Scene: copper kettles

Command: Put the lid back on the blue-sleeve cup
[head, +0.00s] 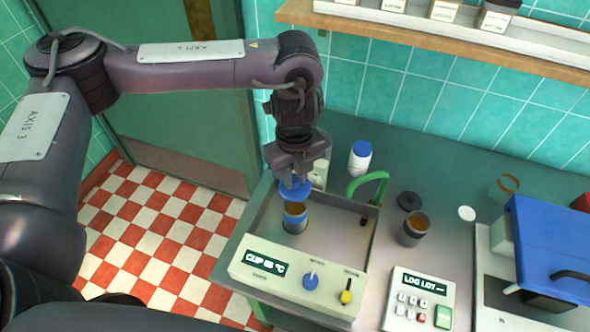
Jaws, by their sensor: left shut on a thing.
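My left gripper (295,179) reaches down from above and is shut on a blue lid (295,191). The lid is directly over the blue-sleeve cup (295,219), with a small gap showing between them. The cup stands upright in a grey metal basin (335,240). Its brownish-orange contents show below the lid, and the blue band of its sleeve is partly visible. The far side of the cup's rim is hidden by the lid. My right gripper is not in view.
A panel marked in °C (290,280) fronts the basin; a green handle (368,187) stands at its right rim. A white bottle (360,157) is behind. Right are a dark cup (411,232), dark lid (409,201), keypad (418,303) and blue machine (555,245).

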